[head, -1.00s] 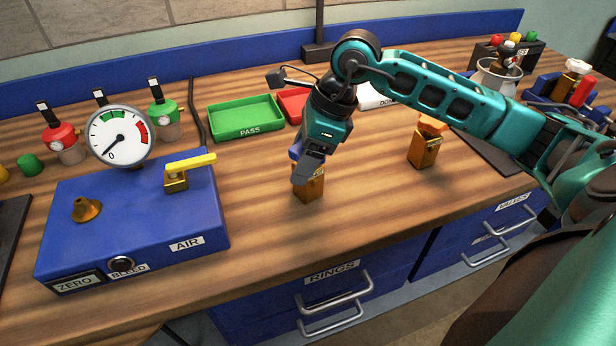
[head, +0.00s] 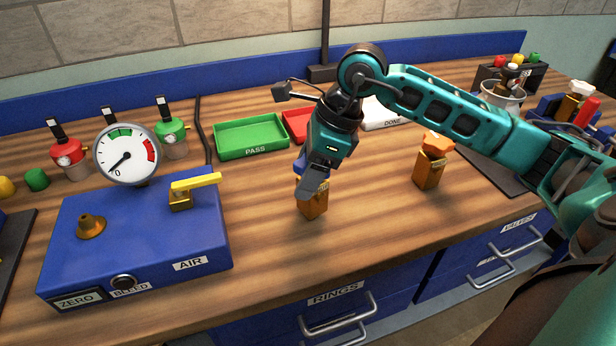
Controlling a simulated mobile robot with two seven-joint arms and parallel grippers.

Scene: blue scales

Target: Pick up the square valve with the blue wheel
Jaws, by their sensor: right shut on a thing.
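The square valve (head: 313,208) has a brass body and stands upright on or just over the wooden bench, right of the blue test box. Its blue wheel (head: 299,167) shows only in part behind my fingers. My right gripper (head: 309,188) points down from above and is shut on this valve. A second brass valve (head: 429,170) with an orange wheel (head: 437,144) stands apart to the right. I cannot tell whether the held valve touches the bench. My left gripper is not in view.
The blue test box (head: 140,240) with gauge (head: 127,154) and yellow lever (head: 196,182) fills the left. A green PASS tray (head: 250,137), a red tray (head: 297,122) and a white DONE tray (head: 382,115) lie behind. Bare bench lies between the two valves.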

